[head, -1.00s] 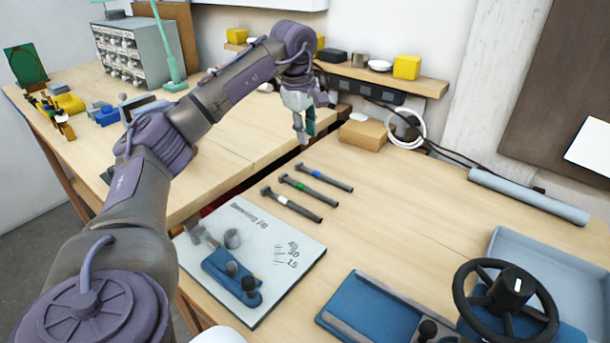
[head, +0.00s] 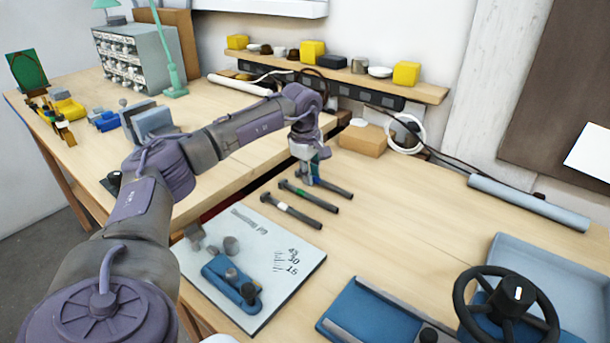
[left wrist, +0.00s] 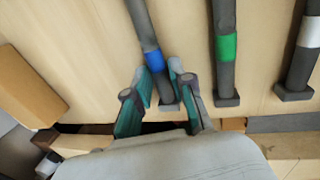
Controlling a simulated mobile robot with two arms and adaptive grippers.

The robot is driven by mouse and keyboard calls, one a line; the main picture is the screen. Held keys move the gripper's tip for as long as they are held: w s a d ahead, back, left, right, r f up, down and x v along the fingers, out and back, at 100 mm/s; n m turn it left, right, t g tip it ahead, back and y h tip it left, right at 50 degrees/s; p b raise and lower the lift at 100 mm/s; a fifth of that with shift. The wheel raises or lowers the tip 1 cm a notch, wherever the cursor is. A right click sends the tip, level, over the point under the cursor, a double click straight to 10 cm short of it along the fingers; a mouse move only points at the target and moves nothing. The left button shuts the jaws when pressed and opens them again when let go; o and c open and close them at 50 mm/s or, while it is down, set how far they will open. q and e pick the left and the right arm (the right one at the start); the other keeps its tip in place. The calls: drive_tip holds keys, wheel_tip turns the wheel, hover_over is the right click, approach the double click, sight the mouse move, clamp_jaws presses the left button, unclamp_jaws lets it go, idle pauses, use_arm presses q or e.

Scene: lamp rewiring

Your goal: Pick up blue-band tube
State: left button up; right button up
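The blue-band tube (head: 338,189) lies on the bench, the farthest of three dark tubes in a row. In the left wrist view, the blue-band tube (left wrist: 141,25) runs up from between the fingers, its blue band near the fingertips. My left gripper (head: 309,181) points down over the tube's head end. In the left wrist view, my left gripper (left wrist: 161,70) is open, one finger on each side of the tube. The left finger is close to the tube; a gap shows on the right. In the head view the gripper hides the tube's band. My right gripper is not in view.
The green-band tube (head: 309,196) and white-band tube (head: 291,211) lie alongside, nearer me. A white board (head: 290,250) with a blue fixture is in front. A cardboard box (head: 361,140) stands behind the gripper.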

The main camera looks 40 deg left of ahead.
use_arm(q)
clamp_jaws()
drive_tip(key=shift+r, duration=0.1)
